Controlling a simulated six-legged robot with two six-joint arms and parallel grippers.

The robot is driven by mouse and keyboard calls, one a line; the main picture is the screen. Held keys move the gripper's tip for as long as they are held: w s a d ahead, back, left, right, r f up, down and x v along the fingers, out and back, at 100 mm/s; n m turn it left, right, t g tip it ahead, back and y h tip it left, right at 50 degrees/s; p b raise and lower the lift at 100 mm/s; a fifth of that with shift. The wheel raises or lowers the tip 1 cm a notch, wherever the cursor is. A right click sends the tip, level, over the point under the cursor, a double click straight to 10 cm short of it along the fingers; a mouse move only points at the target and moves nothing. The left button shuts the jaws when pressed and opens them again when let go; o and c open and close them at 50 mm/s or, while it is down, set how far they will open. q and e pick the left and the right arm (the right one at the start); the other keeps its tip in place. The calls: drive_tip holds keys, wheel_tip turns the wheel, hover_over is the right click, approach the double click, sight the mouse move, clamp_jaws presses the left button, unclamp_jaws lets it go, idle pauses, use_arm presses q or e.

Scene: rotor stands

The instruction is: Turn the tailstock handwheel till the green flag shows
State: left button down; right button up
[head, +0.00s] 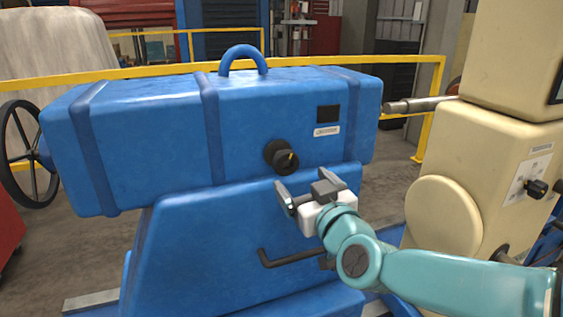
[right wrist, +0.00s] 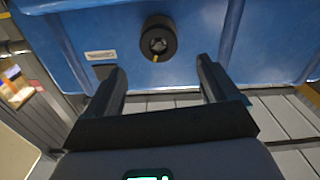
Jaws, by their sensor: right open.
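The blue tailstock (head: 150,140) fills the middle of the head view. A black spoked handwheel (head: 27,155) stands at its left end, partly cut off by the picture edge. A small black window (head: 328,114) on the front face is dark, with no green in it. Below it is a black knob (head: 280,156) with a yellow mark; the knob also shows in the right wrist view (right wrist: 158,38). My right gripper (head: 305,182) is open and empty, just below and right of the knob, with its fingers (right wrist: 160,72) apart and not around it. My left gripper is out of view.
A cream machine (head: 465,160) with a steel spindle (head: 415,104) stands at the right. A bent dark lever (head: 285,258) sticks out below the tailstock. A yellow rail (head: 170,68) runs behind, and a blue loop handle (head: 244,54) tops the tailstock.

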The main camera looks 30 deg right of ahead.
sight(287, 164)
drive_tip(key=p+x, duration=0.1)
drive_tip(key=x, duration=0.9)
drive_tip(key=shift+w+d+p, duration=0.15)
drive_tip(key=shift+w+p, duration=0.05)
drive_tip(key=shift+p, duration=0.1)
drive_tip(key=shift+w+d, duration=0.25)
drive_tip(key=shift+w, duration=0.1)
drive_tip(key=shift+a, duration=0.15)
drive_tip(key=c, duration=1)
